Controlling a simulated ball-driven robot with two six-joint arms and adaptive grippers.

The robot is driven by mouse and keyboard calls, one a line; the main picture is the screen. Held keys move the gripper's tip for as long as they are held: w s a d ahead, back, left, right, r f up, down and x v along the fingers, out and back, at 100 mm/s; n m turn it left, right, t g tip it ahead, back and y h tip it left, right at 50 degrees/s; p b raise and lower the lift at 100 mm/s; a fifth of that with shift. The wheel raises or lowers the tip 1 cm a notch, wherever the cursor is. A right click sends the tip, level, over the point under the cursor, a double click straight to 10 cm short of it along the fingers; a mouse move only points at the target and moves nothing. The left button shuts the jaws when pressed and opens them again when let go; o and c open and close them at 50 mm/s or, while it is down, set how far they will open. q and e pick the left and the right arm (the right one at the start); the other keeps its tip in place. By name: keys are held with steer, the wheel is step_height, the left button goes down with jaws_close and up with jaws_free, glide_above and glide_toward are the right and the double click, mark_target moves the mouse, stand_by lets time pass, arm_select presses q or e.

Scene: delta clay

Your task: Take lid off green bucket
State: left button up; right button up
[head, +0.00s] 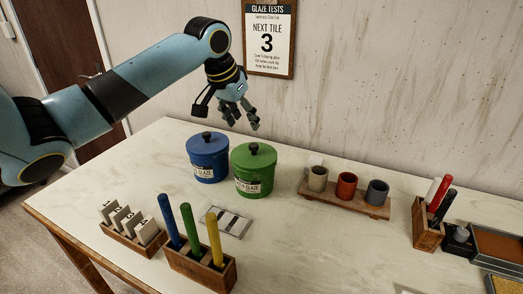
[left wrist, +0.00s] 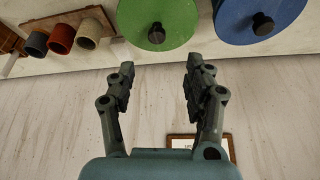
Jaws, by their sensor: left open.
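The green bucket (head: 254,178) stands on the table with its green lid (head: 253,155) on top; the lid has a black knob (head: 254,148). In the left wrist view the green lid (left wrist: 180,18) and its knob (left wrist: 156,33) show at the top edge. My left gripper (head: 241,118) is open and empty, above and behind the buckets. In the left wrist view its two fingers (left wrist: 160,82) are spread apart, with a gap between them and the knob. My right gripper is not in view.
A blue bucket (head: 208,161) with a lid stands close to the left of the green one. A wooden rack (head: 340,200) with three small cups is to the right. Wooden holders with colored sticks (head: 200,265) and numbered tiles (head: 130,240) stand in front. The wall is close behind.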

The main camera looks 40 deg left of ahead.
mark_target(253, 145)
arm_select(q)
steer(key=x, duration=0.4)
steer(key=shift+s+d+f, duration=0.1)
steer(key=shift+d+f, duration=0.05)
steer(key=shift+f, duration=0.05)
steer(key=p+x, duration=0.1)
steer(key=x, duration=0.3)
steer(key=shift+s+d+f, duration=0.15)
steer(key=shift+d+f, duration=0.05)
steer(key=shift+f, duration=0.4)
steer(key=c, duration=0.3)
jaws_close()
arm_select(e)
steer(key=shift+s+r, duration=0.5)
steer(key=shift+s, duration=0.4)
